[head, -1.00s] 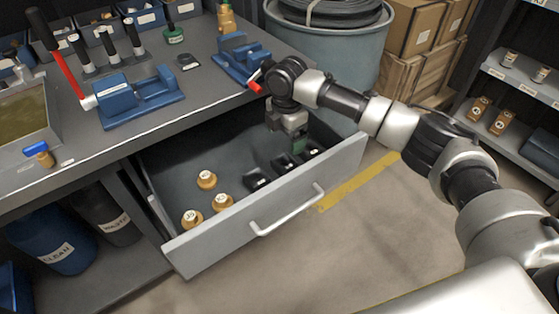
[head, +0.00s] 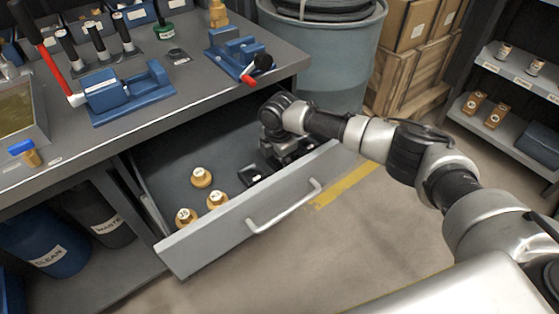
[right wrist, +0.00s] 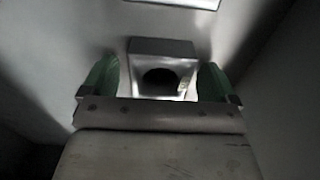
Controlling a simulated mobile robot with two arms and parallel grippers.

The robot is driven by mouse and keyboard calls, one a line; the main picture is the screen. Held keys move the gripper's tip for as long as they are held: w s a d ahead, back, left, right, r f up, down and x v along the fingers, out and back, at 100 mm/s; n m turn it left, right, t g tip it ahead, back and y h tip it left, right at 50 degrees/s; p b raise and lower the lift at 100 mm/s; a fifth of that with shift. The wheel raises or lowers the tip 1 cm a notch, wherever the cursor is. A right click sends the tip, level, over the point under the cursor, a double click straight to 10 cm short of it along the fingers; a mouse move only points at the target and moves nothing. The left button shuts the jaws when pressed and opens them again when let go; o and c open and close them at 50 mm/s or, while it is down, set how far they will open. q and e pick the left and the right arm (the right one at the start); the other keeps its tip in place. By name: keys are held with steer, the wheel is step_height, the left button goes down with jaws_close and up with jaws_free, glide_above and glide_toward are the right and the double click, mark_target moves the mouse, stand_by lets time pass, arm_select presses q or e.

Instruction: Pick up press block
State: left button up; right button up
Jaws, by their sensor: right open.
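The open drawer (head: 180,160) holds dark blocks in its right half. One small dark block (head: 250,178) shows just left of my right gripper (head: 282,165), which hides the others. In the right wrist view a grey block (right wrist: 162,47) with a round dark hole lies between the two green-padded fingers of my right gripper (right wrist: 158,80). The fingers are apart, one on each side of the block; I cannot tell whether they touch it. My left gripper is not in view.
Several brass fittings (head: 201,178) stand in the drawer's left half. The drawer front with its handle (head: 285,208) and the workbench (head: 150,125) edge bound the space. A blue vise (head: 238,55) with a red handle sits on the bench above.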

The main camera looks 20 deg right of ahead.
steer(key=c, duration=1.2)
steer(key=shift+r, duration=0.35)
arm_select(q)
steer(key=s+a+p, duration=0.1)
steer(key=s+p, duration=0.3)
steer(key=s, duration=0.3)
arm_select(e)
step_height(320, 180, up, 17)
steer(key=p, duration=0.4)
arm_select(q)
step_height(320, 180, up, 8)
steer(key=p, duration=0.4)
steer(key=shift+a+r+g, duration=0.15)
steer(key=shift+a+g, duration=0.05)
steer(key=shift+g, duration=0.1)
arm_select(e)
steer(key=s+d+r+m, duration=0.1)
steer(key=s+r+m, duration=0.1)
steer(key=s+m, duration=0.8)
steer(key=s+d+r+m, duration=0.1)
steer(key=s+r+m, duration=0.2)
steer(key=s+m, duration=0.8)
steer(key=shift+s+m, duration=0.2)
steer(key=shift+m, duration=0.3)
